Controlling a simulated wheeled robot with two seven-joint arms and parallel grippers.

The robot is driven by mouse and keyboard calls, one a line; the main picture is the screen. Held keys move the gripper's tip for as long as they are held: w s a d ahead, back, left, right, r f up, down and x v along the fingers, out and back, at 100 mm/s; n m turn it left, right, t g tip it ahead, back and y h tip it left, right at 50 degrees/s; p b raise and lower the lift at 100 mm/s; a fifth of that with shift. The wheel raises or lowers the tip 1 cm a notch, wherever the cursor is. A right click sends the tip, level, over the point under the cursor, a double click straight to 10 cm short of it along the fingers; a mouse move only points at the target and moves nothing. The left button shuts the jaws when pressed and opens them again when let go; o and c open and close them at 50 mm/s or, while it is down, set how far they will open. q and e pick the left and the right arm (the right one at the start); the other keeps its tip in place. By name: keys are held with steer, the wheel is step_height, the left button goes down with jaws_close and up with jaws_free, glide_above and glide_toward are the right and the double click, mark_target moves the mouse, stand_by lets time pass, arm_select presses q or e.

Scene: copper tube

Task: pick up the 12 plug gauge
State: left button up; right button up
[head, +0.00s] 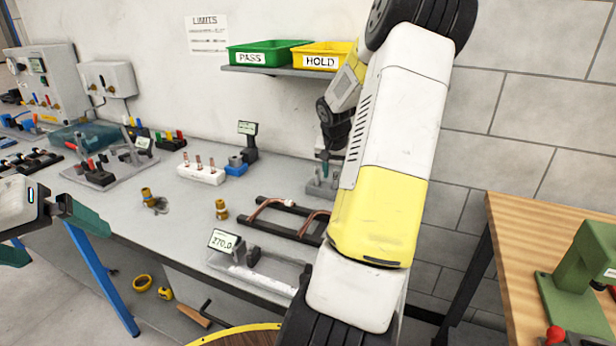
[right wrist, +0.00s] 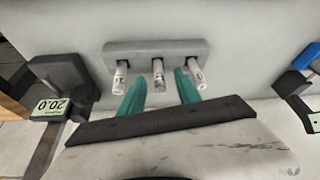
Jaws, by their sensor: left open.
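Three plug gauges stand in a grey rack (right wrist: 155,49) in the right wrist view: a left one (right wrist: 120,77), a middle one (right wrist: 158,75) and a right one (right wrist: 196,72). Their pale ends carry dark marks too small to read, so I cannot tell which is the 12. My right gripper (right wrist: 160,84) is open, its teal fingers on either side of the middle gauge, with gaps showing. In the head view the rack (head: 316,188) is small at the back of the bench, partly hidden by my right arm. My left gripper (head: 48,236) is open and empty at the left edge.
A display showing 20.0 (right wrist: 50,108) stands left of the rack in the right wrist view. In the head view, a white block with copper pieces (head: 201,174) and a black frame with bent tubes (head: 275,221) stand on the bench. Green and yellow bins (head: 265,53) sit on a shelf above.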

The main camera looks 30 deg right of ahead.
mark_target(336, 175)
steer(key=shift+x, duration=2)
steer(key=shift+s, duration=0.1)
jaws_close()
steer(key=shift+r, duration=0.1)
steer(key=shift+r, duration=0.65)
step_height(336, 175, up, 2)
steer(key=shift+a+r, duration=0.1)
steer(key=shift+r, duration=0.15)
steer(key=s+a, duration=1)
steer(key=s, duration=0.2)
steer(key=shift+s+r, duration=0.25)
steer(key=shift+r, duration=0.25)
